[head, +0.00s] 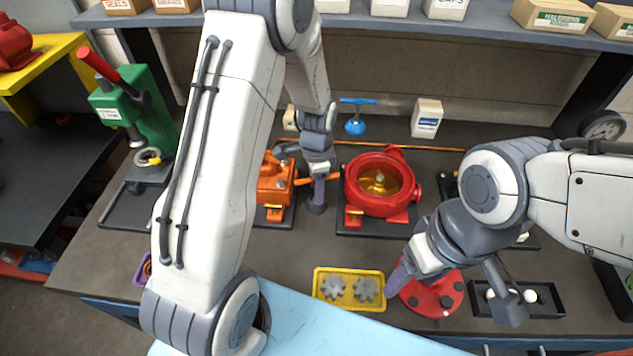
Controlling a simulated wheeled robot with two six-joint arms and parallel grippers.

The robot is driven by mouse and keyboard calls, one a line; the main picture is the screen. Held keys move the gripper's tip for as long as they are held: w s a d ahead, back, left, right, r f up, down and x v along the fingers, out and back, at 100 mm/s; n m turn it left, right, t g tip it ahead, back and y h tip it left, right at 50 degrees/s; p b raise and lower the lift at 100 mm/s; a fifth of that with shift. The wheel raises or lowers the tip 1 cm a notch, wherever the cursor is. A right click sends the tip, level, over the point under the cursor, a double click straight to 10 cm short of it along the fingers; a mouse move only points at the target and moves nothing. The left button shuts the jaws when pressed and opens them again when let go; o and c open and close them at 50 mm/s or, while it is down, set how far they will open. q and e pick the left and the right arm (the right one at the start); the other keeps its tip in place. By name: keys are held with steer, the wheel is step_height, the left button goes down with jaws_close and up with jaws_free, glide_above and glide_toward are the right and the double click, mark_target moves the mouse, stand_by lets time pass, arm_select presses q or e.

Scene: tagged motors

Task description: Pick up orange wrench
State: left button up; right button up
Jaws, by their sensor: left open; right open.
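A slim orange bar (332,180), which looks like the orange wrench, lies between the orange machine and the red round housing. My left gripper (316,195) points down at it, and a finger crosses in front of its middle. The jaws are open; I cannot tell whether they touch the bar or stand around it. My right gripper (452,292) is open and empty, with its fingers spread above the red flange at the front right.
The orange machine (272,188) and red round housing (378,185) stand close on either side. A yellow tray (349,304) with gears, a red flange (434,296) and a black tray (545,298) lie in front. A blue valve (355,124) and white box (426,117) stand behind.

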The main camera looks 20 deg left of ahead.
arm_select(q)
steer(key=shift+f, duration=0.2)
jaws_close()
stand_by(1.3)
